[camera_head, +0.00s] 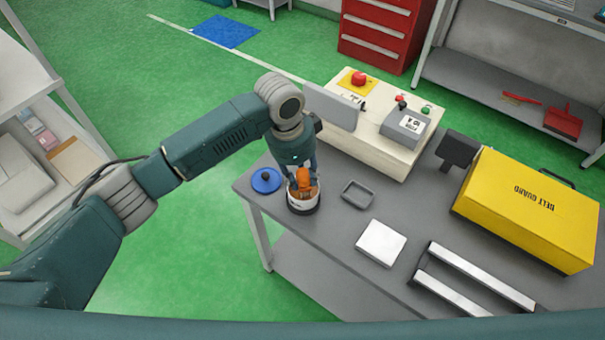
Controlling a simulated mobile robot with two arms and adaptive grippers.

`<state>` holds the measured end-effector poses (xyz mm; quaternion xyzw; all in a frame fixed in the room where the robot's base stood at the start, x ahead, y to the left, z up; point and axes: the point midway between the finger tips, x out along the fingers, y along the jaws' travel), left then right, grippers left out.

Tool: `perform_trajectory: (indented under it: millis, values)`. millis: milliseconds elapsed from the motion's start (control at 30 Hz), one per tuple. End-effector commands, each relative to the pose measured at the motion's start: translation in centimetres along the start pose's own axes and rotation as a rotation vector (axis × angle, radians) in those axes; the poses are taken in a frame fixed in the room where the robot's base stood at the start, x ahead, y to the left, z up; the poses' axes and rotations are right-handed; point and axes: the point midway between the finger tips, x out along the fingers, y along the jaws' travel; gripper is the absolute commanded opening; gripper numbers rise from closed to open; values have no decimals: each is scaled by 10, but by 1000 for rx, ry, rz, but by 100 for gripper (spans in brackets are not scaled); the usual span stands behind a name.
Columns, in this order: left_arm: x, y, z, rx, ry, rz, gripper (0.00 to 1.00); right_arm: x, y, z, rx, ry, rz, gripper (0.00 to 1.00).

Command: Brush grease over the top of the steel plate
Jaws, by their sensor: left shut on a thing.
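My left gripper (303,176) reaches down from above at the table's left end. It is shut on an orange thing (302,190), which looks like the brush handle. The orange thing stands in the mouth of a round white tin (303,207) with a dark lower edge. Its lower end and any bristles are hidden in the tin. A pale square plate (381,243), likely the steel plate, lies flat on the grey table, to the right of the tin and nearer me. My right gripper is not in view.
A blue lid (266,181) lies left of the tin. A small grey tray (358,195) lies between tin and plate. Two pale rails (482,276) lie right of the plate. A yellow belt guard (528,210) and a cream control box (367,124) stand behind.

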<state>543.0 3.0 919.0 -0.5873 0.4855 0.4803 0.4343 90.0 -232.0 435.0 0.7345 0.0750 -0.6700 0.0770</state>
Motion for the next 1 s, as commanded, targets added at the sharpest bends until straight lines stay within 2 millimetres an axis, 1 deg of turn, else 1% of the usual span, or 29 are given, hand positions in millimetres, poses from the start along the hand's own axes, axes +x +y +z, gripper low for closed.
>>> perform_trajectory:
  millis: [500,1000]
  values:
    - [1,1,0,0,0,3,7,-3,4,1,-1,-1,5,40]
    - [2,2,0,0,-1,4,7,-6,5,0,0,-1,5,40]
